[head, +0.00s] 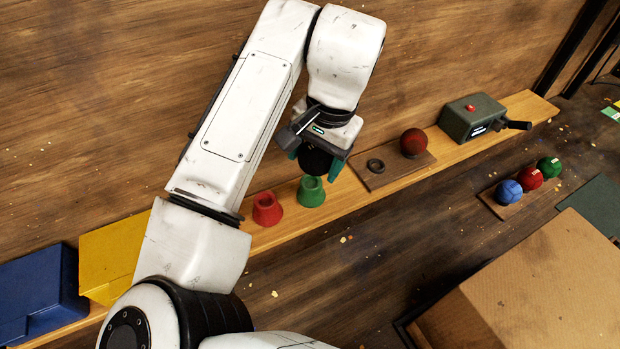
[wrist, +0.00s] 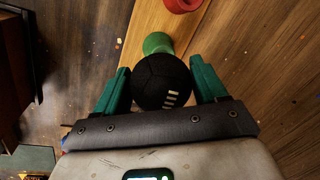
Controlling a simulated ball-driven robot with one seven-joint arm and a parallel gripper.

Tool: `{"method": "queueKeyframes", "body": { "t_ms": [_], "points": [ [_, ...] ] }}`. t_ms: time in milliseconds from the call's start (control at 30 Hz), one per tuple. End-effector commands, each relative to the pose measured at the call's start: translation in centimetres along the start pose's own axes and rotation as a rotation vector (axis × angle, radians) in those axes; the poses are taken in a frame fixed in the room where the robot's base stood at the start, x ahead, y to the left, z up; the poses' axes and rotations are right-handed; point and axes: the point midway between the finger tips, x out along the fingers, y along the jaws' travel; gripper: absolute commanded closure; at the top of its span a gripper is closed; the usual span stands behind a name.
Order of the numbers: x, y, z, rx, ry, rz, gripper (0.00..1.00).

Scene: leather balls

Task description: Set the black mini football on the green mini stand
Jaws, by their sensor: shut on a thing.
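The black mini football (wrist: 161,80) is between the green fingers of my gripper (wrist: 158,85), which is shut on it. In the head view the dark ball (head: 315,161) hangs under my gripper (head: 316,165), a little above and close to the green mini stand (head: 311,191). The stand is a small green flared cup upright on the wooden shelf. In the wrist view the green stand (wrist: 158,42) shows just beyond the ball, partly hidden by it. I cannot tell whether ball and stand touch.
A red stand (head: 267,209) is left of the green one on the shelf (head: 345,205). To the right are a board with a dark ring (head: 375,166) and dark red ball (head: 413,142), then a green box (head: 472,118). Blue, red and green balls sit on a lower board (head: 513,206).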

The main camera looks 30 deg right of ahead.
Motion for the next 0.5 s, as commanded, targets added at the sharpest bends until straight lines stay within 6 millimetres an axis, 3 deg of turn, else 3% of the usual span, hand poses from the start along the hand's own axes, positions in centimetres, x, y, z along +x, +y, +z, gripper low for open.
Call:
{"method": "queueKeyframes", "body": {
  "t_ms": [33,100,367,500],
  "points": [
    [1.4,-0.2,-0.4,0.000,-0.001,-0.001,0.62],
    [2.0,-0.6,-0.8,0.000,0.000,-0.002,0.62],
    [2.9,-1.1,-1.4,0.000,0.000,0.000,0.62],
    [4.4,-1.3,-1.8,0.001,-0.001,-0.001,0.62]
  ]
}}
